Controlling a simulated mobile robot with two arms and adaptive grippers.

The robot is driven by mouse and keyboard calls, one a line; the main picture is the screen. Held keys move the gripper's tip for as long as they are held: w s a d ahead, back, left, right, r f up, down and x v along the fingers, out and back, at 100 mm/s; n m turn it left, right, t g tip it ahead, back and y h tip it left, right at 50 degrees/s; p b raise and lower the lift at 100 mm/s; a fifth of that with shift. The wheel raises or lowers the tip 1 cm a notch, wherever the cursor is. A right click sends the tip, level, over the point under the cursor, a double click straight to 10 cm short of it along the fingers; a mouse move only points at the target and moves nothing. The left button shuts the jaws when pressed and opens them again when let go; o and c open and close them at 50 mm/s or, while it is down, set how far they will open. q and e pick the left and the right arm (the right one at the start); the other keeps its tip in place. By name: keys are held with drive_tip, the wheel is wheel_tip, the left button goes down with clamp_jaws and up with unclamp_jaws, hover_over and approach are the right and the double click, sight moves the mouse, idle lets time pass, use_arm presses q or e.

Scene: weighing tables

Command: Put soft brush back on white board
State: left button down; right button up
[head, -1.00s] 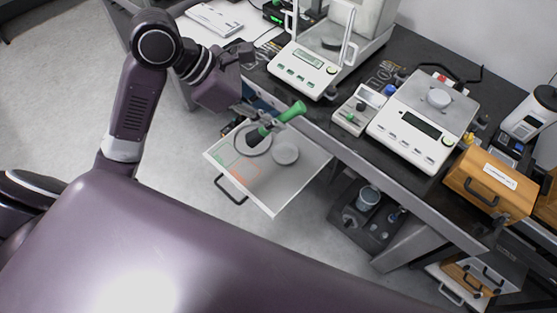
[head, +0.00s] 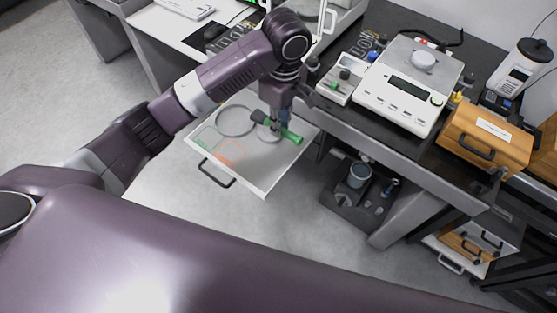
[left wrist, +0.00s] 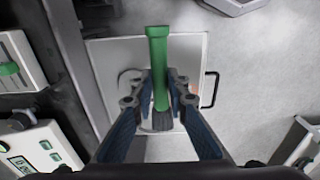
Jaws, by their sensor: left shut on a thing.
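The soft brush (head: 293,137) has a green handle and a dark bristle end. My left gripper (head: 276,127) is shut on it. In the left wrist view the brush (left wrist: 158,62) lies between the fingers of the gripper (left wrist: 159,101), green end up in the picture and bristles at the bottom. The white board (head: 262,182) is a pulled-out drawer-like panel with a dark handle, below the brush in both views. It also shows in the left wrist view (left wrist: 190,58). I cannot tell how high the brush is above it. My right gripper is not in view.
A balance (head: 400,92), a small device (head: 336,88) and a wooden box (head: 485,140) stand on the dark table behind. The floor in front is clear.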

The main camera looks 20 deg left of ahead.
use_arm(q)
hover_over(279, 163)
wheel_tip(279, 163, down, 11)
drive_tip(key=shift+d+f, duration=0.1)
wheel_tip(279, 163, down, 5)
drive_tip(key=shift+r, duration=0.2)
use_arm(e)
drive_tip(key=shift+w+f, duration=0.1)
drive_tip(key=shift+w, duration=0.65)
use_arm(q)
drive_tip(key=shift+s, duration=0.1)
drive_tip(key=c, duration=1.9)
unclamp_jaws()
drive_tip(key=shift+f, duration=0.1)
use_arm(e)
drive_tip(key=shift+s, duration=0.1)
use_arm(q)
drive_tip(key=r, duration=1.2)
drive_tip(key=shift+d+r, duration=0.15)
drive_tip(key=shift+d, duration=0.15)
